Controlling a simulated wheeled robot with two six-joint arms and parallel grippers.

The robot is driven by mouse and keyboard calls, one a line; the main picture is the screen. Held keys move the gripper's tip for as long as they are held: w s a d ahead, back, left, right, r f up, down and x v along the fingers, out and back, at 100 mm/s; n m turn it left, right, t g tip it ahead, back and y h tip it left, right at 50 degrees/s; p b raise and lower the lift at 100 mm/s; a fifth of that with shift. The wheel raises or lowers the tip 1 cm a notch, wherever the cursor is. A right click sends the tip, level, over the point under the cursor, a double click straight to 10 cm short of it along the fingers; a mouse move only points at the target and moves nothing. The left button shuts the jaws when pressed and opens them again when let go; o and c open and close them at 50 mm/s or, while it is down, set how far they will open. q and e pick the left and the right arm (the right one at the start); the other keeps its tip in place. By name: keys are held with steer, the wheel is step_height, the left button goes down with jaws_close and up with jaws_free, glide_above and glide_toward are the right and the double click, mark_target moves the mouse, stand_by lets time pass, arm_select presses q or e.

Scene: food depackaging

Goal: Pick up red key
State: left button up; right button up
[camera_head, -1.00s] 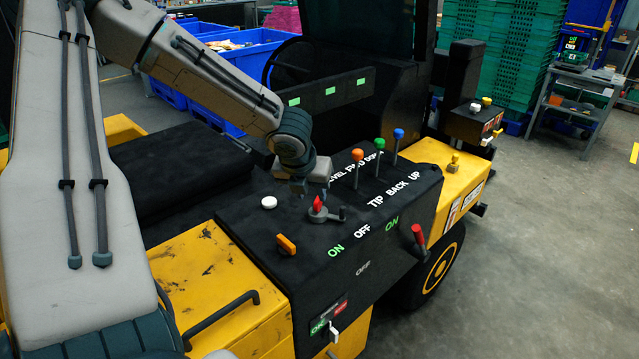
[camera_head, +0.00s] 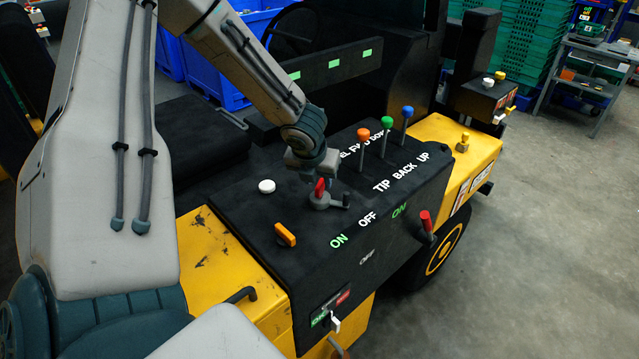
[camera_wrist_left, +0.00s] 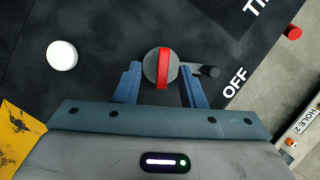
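The red key (camera_head: 320,187) is a red bar handle on a round grey base, on the black control panel (camera_head: 285,225). In the left wrist view the key (camera_wrist_left: 163,68) stands upright in the picture on its disc, with a dark lever pointing right. My left gripper (camera_head: 316,181) is at the key in the head view and partly overlaps it. In the left wrist view my left gripper (camera_wrist_left: 159,70) is open, one blue finger on each side of the key, with gaps showing. My right gripper is not in view.
A white button (camera_head: 266,186) and an orange switch (camera_head: 285,234) are left of the key. Orange, green and blue-topped levers (camera_head: 386,135) stand behind it to the right. A red-handled lever (camera_head: 426,222) is at the panel's right edge. Open floor lies at the right.

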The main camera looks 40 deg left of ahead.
mark_target(320, 184)
arm_select(q)
steer(key=x, duration=0.3)
steer(key=shift+d+f, duration=0.1)
steer(key=shift+d, duration=0.15)
steer(key=shift+w+a+f, duration=0.1)
steer(key=shift+w+f, duration=0.05)
steer(key=shift+f, duration=0.05)
steer(key=shift+r, duration=0.1)
steer(key=shift+c, duration=1)
jaws_close()
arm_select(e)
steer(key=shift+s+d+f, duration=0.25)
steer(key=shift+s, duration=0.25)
arm_select(q)
steer(key=shift+r, duration=0.1)
